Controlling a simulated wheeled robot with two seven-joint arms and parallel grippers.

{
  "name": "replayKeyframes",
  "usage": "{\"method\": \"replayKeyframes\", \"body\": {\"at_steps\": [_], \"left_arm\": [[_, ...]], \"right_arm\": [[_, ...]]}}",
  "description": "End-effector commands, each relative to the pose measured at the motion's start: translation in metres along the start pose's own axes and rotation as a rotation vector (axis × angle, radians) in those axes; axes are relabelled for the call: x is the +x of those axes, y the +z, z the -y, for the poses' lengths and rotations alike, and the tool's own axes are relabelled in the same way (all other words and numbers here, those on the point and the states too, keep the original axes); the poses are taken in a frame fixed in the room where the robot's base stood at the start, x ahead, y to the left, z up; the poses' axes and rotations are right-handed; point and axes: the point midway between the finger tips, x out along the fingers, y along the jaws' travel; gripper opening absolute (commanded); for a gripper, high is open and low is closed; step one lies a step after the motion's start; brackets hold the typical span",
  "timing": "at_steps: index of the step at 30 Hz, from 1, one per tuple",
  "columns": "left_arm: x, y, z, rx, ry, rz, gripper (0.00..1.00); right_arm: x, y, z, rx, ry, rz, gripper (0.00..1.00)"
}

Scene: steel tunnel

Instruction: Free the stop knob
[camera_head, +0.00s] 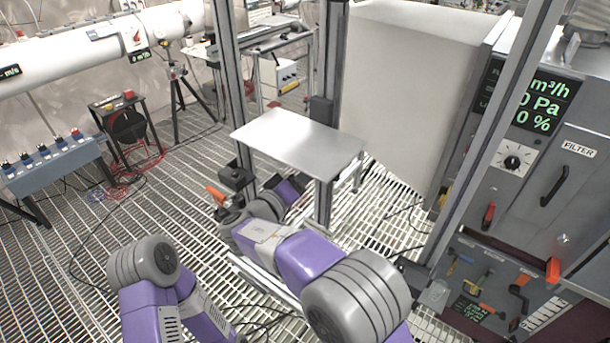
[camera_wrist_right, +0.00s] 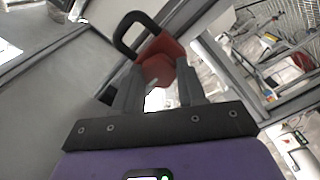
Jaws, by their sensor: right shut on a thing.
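My right gripper (camera_wrist_right: 158,92) is shut on a red padlock-like piece (camera_wrist_right: 162,62) with a black loop (camera_wrist_right: 135,34) in the right wrist view. The loop sticks out up and left beyond the fingers. In the head view my right arm reaches down toward the small table, and its fingers and the held piece cannot be made out. My left arm shows at the lower left of the head view, with its gripper out of view. I cannot tell for certain which part is the stop knob.
A pale table plate (camera_head: 297,137) stands beside my right arm, near upright posts. A blue control box (camera_head: 52,165) and a black box (camera_head: 126,124) stand at the left. Open grating floor (camera_head: 150,215) lies between.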

Motion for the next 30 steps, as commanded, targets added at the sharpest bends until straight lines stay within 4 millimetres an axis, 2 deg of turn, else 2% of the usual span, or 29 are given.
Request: {"method": "replayKeyframes", "body": {"at_steps": [8,14,30], "left_arm": [[-0.001,0.000,0.000,0.000,0.000,0.000,0.94],[-0.004,0.000,-0.001,0.000,0.000,0.000,0.94],[-0.026,0.001,-0.010,0.000,0.000,0.000,0.94]], "right_arm": [[0.000,0.000,0.000,-0.021,0.000,0.000,0.10],[-0.001,0.000,0.000,-0.106,-0.001,0.000,0.10],[-0.001,-0.001,-0.001,-0.587,0.000,0.000,0.10]]}}
